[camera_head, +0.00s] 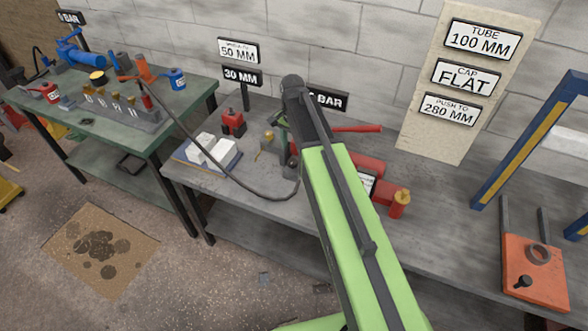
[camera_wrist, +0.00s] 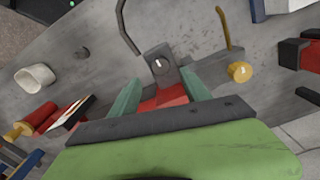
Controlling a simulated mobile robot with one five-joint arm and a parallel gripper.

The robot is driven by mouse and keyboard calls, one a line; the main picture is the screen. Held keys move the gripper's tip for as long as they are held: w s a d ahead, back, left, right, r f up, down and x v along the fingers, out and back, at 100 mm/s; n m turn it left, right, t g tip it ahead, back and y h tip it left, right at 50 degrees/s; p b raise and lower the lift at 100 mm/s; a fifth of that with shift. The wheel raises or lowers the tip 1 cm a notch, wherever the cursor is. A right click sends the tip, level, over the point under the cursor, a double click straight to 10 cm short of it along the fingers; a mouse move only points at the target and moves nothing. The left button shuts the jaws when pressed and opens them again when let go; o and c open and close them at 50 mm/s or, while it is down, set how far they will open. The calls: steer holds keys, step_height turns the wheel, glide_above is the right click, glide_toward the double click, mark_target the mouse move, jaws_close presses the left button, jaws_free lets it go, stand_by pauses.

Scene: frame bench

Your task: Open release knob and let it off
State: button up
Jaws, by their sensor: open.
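In the wrist view, a dark block with a round, pale-marked face (camera_wrist: 160,66) sits just beyond my fingertips; it looks like the release knob. A red body (camera_wrist: 165,98) lies behind it, between the fingers. My gripper (camera_wrist: 158,76) is open, with one teal finger on each side of the red body. I cannot tell whether either finger touches it. In the head view, my arm hides most of the pump, but its red handle (camera_head: 357,129) and red cylinder (camera_head: 368,166) show to the right. The knob's turn position is unclear.
A brass knob (camera_wrist: 240,71) stands to the right of my fingers. A black hose (camera_head: 215,165) loops to the pump's left. White blocks (camera_head: 212,149) lie on a tray to the left. A blue press frame (camera_head: 530,140) stands at the right. The grey bench (camera_head: 450,235) has bare room there.

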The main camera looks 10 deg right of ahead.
mark_target(293, 161)
step_height(293, 161, down, 7)
steer(key=b, duration=0.5)
steer(key=shift+f+b, duration=0.1)
steer(key=shift+b, duration=0.2)
